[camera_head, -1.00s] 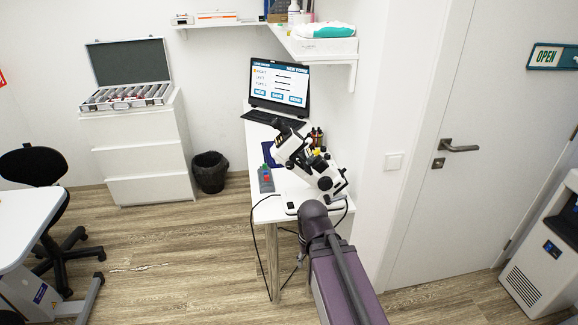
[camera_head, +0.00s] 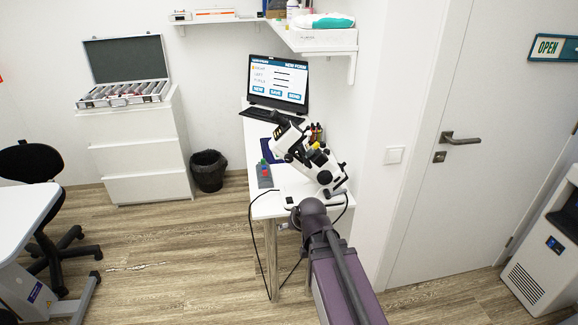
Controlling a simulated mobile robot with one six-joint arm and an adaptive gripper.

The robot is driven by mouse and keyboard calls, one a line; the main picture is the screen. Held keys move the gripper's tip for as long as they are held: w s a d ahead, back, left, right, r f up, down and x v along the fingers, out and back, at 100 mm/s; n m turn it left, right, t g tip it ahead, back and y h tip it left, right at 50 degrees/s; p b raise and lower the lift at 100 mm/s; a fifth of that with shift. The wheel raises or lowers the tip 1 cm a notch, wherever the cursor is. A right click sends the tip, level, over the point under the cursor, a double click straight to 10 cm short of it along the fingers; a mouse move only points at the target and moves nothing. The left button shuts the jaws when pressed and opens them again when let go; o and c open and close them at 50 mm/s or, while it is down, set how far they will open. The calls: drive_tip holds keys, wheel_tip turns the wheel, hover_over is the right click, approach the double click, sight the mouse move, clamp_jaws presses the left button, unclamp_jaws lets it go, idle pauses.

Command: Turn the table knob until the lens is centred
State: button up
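A white instrument with black knobs and a dark eyepiece end, which looks like a lensmeter (camera_head: 320,173), stands tilted on the narrow white desk (camera_head: 266,208). Several dark round knobs show on its right and lower side; I cannot tell which is the table knob. No lens can be made out at this size, so its centring cannot be judged. My purple and grey arm reaches up from the bottom to just in front of the instrument's base. Its dark joint covers part of the desk's front edge. My gripper is not visible; it may be hidden behind that joint.
A laptop (camera_head: 279,84) with a form on its screen is at the desk's back. A grey box with coloured tops (camera_head: 264,174) stands left of the instrument. Black cables hang at the desk's front. A wall (camera_head: 362,185) is close on the right; open floor (camera_head: 170,250) lies left.

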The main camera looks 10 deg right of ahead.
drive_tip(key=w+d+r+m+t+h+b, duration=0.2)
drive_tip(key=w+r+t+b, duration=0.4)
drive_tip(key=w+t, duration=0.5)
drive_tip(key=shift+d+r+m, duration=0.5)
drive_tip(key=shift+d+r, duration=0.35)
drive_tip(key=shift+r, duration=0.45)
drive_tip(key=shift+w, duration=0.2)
